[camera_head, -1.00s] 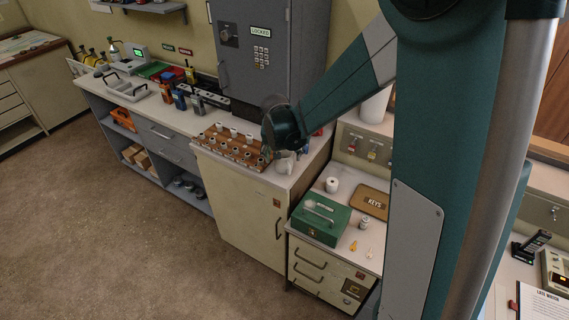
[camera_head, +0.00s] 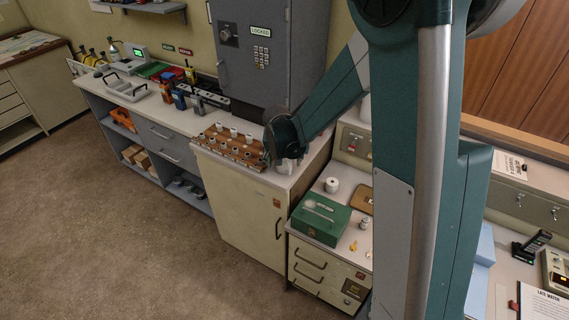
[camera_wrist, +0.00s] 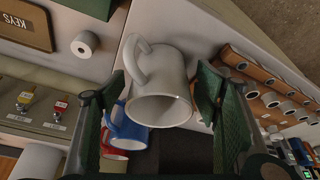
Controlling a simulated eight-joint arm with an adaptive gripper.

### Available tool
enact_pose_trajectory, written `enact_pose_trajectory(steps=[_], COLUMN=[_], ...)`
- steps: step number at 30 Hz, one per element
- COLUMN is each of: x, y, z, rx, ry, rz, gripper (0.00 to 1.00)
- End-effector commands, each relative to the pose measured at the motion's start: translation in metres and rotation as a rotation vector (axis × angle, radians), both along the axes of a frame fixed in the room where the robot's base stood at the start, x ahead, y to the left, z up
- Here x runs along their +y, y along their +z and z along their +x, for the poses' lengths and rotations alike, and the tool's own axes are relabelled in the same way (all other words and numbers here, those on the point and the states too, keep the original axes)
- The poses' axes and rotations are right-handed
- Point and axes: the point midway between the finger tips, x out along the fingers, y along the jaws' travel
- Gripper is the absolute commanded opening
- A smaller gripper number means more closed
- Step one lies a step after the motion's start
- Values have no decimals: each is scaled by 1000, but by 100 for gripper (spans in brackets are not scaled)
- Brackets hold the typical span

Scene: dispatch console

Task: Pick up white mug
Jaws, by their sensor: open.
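The white mug (camera_wrist: 162,88) fills the middle of the wrist view. Its open mouth faces the camera and its handle is at the upper left. My gripper (camera_wrist: 160,78) is open, with one finger to the left of the mug and one to the right. I cannot tell whether either finger touches it. In the head view my gripper (camera_head: 284,158) is low over the cream cabinet's right end and largely hides the mug.
A blue mug (camera_wrist: 127,127) and a red mug (camera_wrist: 112,146) stand close beside the left finger. A wooden rack (camera_head: 229,146) of several small cylinders is close on the other side. The grey safe (camera_head: 262,60) stands behind. A green box (camera_head: 320,220) sits on the lower counter.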

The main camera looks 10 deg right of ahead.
Motion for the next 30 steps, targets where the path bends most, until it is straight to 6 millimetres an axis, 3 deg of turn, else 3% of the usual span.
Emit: enact_pose_trajectory(steps=[20, 28, 30], x=[-1, -1, -1], y=[-4, -4, -4], z=[1, 1, 1], rx=[0, 0, 0], ry=[0, 0, 0], rz=[0, 0, 0], gripper=[62, 30, 28])
